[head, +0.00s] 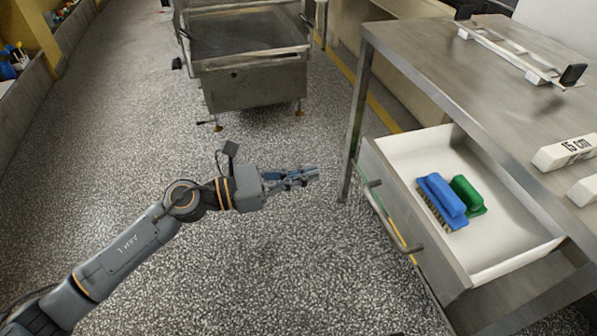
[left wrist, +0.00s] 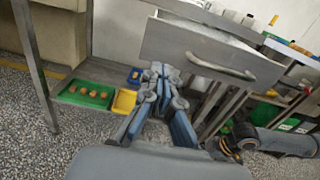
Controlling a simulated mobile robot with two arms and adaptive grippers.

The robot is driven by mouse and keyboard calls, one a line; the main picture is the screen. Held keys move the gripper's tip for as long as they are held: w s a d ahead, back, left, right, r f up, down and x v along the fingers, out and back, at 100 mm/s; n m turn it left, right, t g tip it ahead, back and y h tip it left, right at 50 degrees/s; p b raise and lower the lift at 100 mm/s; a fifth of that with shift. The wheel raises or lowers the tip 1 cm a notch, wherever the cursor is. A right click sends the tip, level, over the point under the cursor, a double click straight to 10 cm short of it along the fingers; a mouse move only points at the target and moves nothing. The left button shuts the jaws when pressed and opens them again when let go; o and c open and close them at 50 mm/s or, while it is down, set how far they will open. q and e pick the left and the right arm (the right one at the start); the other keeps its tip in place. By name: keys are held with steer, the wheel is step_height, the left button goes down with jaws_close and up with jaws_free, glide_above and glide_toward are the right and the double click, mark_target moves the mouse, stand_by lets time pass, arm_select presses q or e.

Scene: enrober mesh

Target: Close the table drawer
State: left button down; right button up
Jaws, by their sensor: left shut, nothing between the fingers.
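The table drawer (head: 420,245) is pulled out from under the steel table (head: 465,75). It holds a blue brush (head: 441,200) and a green brush (head: 467,196). Its bar handle (head: 393,222) is on the front panel, facing my left arm. My left gripper (head: 305,175) is shut and empty, in front of the drawer and apart from it. In the left wrist view, my left gripper (left wrist: 160,75) appears before the drawer front (left wrist: 205,50), with the handle (left wrist: 220,67) right of the fingertips. My right gripper is not in view.
A steel cart (head: 250,70) stands behind on the speckled floor. The left wrist view shows a green tray (left wrist: 88,94) and a yellow bin (left wrist: 123,102) below the drawer. Floor around my left arm is clear.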

mark_target(367, 161)
arm_select(q)
steer(key=p+x, duration=0.1)
steer(key=x, duration=0.9)
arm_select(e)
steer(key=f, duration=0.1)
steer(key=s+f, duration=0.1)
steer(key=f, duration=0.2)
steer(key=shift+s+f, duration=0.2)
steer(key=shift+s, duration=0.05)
arm_select(q)
steer(key=shift+d, duration=0.1)
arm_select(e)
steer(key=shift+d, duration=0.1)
